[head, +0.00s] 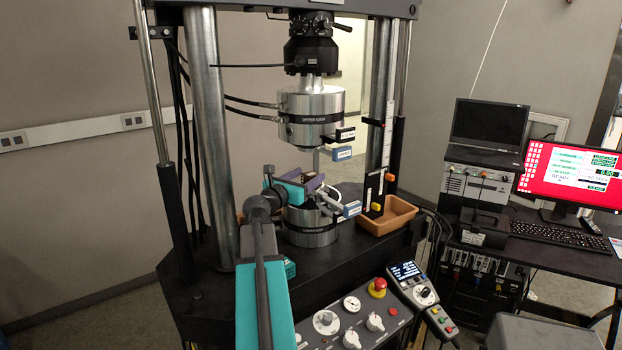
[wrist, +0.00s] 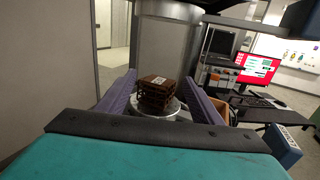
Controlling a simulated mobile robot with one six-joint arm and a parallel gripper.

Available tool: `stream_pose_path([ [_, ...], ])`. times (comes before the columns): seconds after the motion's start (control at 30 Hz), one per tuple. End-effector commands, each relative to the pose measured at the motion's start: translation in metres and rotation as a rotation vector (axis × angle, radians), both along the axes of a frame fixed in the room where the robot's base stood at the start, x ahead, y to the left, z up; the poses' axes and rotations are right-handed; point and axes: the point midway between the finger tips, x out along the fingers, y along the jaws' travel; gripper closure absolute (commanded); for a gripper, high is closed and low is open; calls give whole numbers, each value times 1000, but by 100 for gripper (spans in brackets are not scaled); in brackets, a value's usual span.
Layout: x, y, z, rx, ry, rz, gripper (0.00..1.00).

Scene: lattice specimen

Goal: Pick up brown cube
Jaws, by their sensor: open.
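The brown cube (wrist: 155,93) is a lattice block with a pale label on top. In the wrist view it sits upright on the round metal lower platen (wrist: 172,110) of the testing machine. My gripper (wrist: 160,88) is open, with one purple finger on each side of the cube; whether they touch it cannot be told. In the head view my gripper (head: 302,183) is over the lower grip cylinder (head: 311,230), and only a small dark brown part of the cube shows between the fingers.
The upper grip cylinder (head: 312,112) hangs close above my gripper. An orange-brown tray (head: 388,216) lies to the right, and a control panel (head: 350,318) with a red emergency button (head: 377,287) is in front.

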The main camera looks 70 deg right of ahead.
Motion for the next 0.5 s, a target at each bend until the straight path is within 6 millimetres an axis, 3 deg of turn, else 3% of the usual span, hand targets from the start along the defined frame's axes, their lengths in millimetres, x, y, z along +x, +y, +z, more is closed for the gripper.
stream_pose_path([
  [0.2, -3, -24, 1, 1, 0, -2, 40],
  [0.5, -5, -30, 0, 0, 0, -1, 40],
])
